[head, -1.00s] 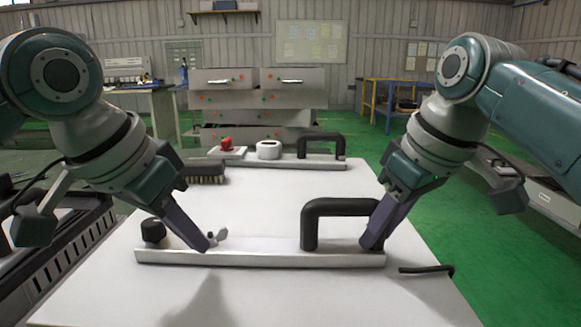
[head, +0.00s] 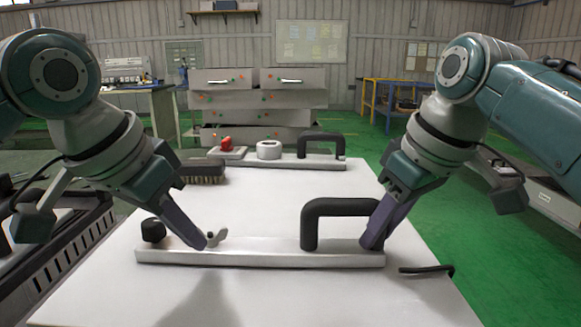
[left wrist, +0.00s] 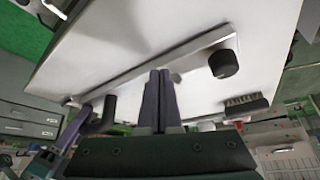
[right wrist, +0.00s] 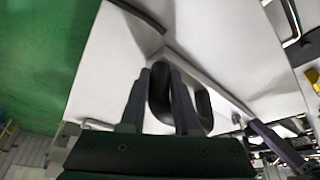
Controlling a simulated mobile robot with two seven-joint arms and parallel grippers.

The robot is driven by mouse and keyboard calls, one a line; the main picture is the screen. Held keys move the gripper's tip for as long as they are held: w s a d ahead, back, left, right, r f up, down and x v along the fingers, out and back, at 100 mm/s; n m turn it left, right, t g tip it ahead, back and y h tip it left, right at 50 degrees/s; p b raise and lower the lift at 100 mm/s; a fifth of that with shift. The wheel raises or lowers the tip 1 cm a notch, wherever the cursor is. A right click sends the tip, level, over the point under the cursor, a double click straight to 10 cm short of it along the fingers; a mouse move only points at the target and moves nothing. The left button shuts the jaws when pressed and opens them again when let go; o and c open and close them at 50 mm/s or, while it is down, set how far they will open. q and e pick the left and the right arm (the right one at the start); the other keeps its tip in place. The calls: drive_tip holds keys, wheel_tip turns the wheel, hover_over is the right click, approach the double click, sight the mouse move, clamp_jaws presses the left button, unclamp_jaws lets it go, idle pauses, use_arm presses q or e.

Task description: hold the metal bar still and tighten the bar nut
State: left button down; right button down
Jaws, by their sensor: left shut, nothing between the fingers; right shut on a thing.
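The metal bar (head: 270,258) lies flat along the front of the white table, with a black knob (head: 153,230) at its left end and a black handle (head: 340,207) at its right. The small grey wing-shaped bar nut (head: 216,236) stands on the bar right of the knob.
A bent black rod (head: 428,270) lies right of the bar near the table edge. The middle of the table (head: 250,205) is clear.

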use_arm(q)
drive_tip(key=shift+a, duration=0.15)
drive_tip(key=shift+w+a, duration=0.5)
drive_tip(key=shift+a, duration=0.15)
drive_tip(key=shift+w, duration=0.1)
drive_tip(key=shift+a, duration=0.15)
drive_tip(key=shift+s+a, duration=0.15)
drive_tip(key=shift+s, duration=0.15)
wheel_tip(320, 180, up, 6)
idle(0.5)
